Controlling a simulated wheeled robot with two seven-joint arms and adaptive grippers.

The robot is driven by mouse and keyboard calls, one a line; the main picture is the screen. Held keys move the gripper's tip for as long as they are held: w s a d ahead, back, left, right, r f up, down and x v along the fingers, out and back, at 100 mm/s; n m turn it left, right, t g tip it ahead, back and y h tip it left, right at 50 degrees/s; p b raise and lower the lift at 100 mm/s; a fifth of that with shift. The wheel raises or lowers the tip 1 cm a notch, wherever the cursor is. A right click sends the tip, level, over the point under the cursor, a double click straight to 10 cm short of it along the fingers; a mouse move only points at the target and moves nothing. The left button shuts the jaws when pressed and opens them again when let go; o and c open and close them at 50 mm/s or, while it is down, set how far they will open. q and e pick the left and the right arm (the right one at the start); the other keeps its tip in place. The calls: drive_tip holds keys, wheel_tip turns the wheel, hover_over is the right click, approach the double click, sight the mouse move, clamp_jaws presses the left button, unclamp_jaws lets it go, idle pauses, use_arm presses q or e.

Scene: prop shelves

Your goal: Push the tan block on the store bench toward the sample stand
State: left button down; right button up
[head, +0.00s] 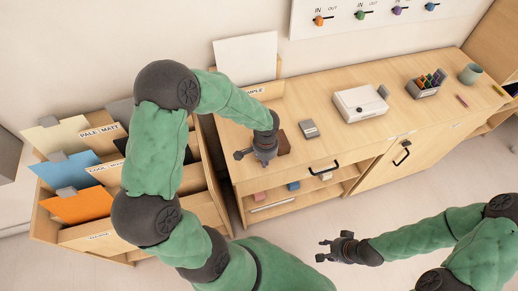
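A brown block (283,142), the nearest to tan that I see on the bench, lies on the left part of the wooden store bench (340,146). My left gripper (252,160) is low over the bench's front left, just left of the block. Its fingers look spread and nothing shows between them. Whether it touches the block is unclear. The sample stand (264,90) is at the bench's back left, with a white sheet and a partly hidden label. My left arm covers part of it. My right gripper (321,250) is open and empty, over the floor before the bench.
A grey block (309,129) lies right of the brown block. Further right are a white box (361,104), a dark organizer (426,86) and a cup (470,74). A rack of colored cards (110,199) stands at left. Small items lie on the shelf below.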

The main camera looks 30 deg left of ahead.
use_arm(q)
drive_tip(key=shift+f+b, duration=1.1)
drive_tip(key=shift+f, duration=0.25)
drive_tip(key=shift+w+a, duration=0.1)
drive_tip(key=shift+a, duration=0.05)
drive_tip(key=shift+w+a+r, duration=0.1)
drive_tip(key=shift+w+a, duration=0.2)
drive_tip(key=shift+w, duration=0.05)
drive_tip(key=shift+w+a, duration=0.3)
drive_tip(key=shift+a, duration=0.1)
drive_tip(key=shift+w+a, duration=0.25)
drive_tip(key=shift+w+a+p, duration=0.3)
drive_tip(key=shift+w+a, duration=0.2)
drive_tip(key=shift+w+a, duration=0.15)
drive_tip(key=shift+w+a, duration=0.2)
drive_tip(key=shift+w+a, duration=0.2)
drive_tip(key=shift+a, duration=0.05)
